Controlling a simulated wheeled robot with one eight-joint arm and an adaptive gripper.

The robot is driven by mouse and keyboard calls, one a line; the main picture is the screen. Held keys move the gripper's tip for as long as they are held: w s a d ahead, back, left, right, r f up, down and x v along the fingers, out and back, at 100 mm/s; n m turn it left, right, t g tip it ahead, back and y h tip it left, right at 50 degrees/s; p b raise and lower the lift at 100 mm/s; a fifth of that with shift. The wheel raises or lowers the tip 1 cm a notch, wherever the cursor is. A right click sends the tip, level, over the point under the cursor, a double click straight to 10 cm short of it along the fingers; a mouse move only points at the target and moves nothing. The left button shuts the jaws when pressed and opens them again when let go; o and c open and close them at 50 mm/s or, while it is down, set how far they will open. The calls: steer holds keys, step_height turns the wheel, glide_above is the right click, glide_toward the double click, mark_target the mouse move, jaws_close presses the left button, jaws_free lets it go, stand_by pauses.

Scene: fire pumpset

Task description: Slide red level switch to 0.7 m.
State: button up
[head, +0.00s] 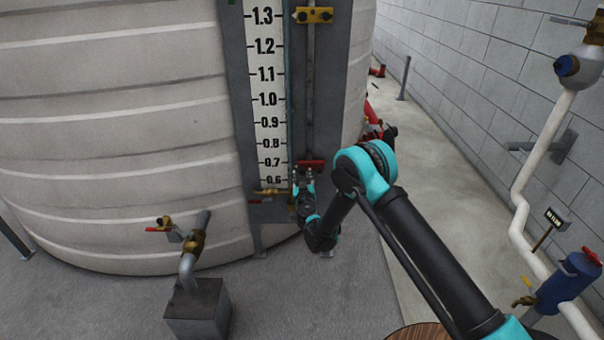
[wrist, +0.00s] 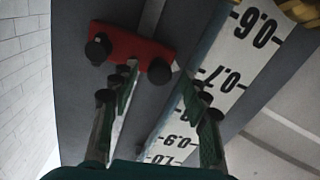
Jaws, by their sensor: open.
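The red level switch (head: 311,164) is a small red block on the vertical rod beside the white level scale (head: 268,100). In the head view it appears about level with the 0.7 mark. In the wrist view the red switch (wrist: 130,45) has dark round knobs near its ends, and the scale (wrist: 220,85) appears upside down to its right. My gripper (head: 303,182) is just below the switch. In the wrist view my gripper (wrist: 157,78) is open, its left fingertip overlapping the switch's lower edge and its right fingertip near the scale. Contact cannot be told.
A large ribbed tank (head: 120,120) stands behind the scale. A yellow bracket (head: 313,15) holds the rod above, and a brass valve (head: 270,192) sits low beside my gripper. A pipe with valve (head: 190,240) stands left. Open floor lies right, before the block wall (head: 480,70).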

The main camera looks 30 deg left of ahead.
steer(key=shift+v, duration=2.55)
